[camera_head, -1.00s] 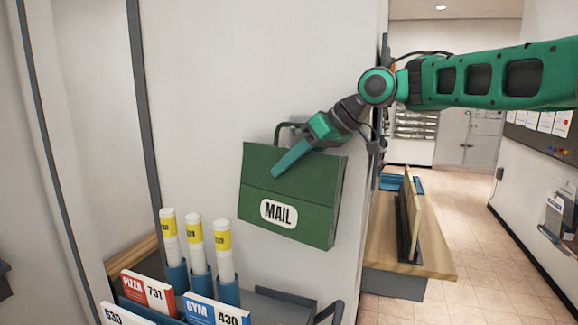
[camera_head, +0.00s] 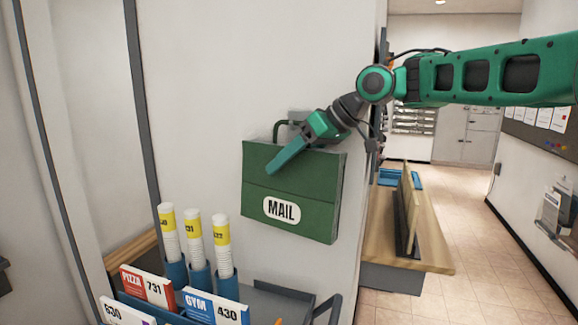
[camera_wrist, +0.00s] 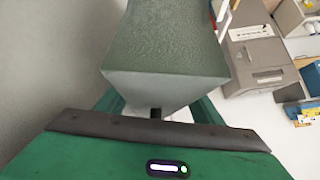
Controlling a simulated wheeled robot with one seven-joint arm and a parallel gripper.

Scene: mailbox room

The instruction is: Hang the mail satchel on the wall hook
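The green mail satchel (camera_head: 318,190), with a white MAIL label, is up against or just in front of the pale wall, tilted slightly down to the right. My gripper (camera_head: 290,156) is at its top edge, one finger lying across the front face. The satchel's dark handle (camera_head: 277,129) rises beside my gripper. A small grey piece (camera_head: 298,116), probably the wall hook, shows behind the gripper; whether the handle is over it is hidden. In the wrist view the satchel (camera_wrist: 165,45) sits between the two fingers of my gripper (camera_wrist: 158,108).
Below stands a cart holding several white tubes (camera_head: 195,240) with yellow bands, and parcels marked PIZZA (camera_head: 147,287) and GYM (camera_head: 215,307). A wooden bench (camera_head: 430,250) stands right of the wall's end. The floor farther right is clear.

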